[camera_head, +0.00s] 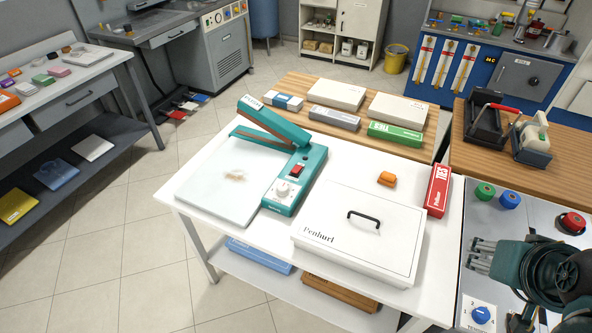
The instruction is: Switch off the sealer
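The sealer (296,178) is a teal machine on the white table, with its long teal arm (273,122) raised and slanting up to the left. A red rocker switch (297,170) and a white dial (283,189) sit on its top face. The switch is too small to tell which side is pressed. My gripper (480,254) is at the lower right, beyond the table's right edge, above a grey panel and well apart from the sealer. Its grey fingers point left with a gap between them, and nothing shows in them.
On the white table (172,192), a white lidded box (340,252) with a black handle stands in front of the sealer. An orange object (387,178) and a red box (438,190) lie to the right. Boxes (337,95) cover the wooden counter behind. Knobs (572,223) stick up near my gripper.

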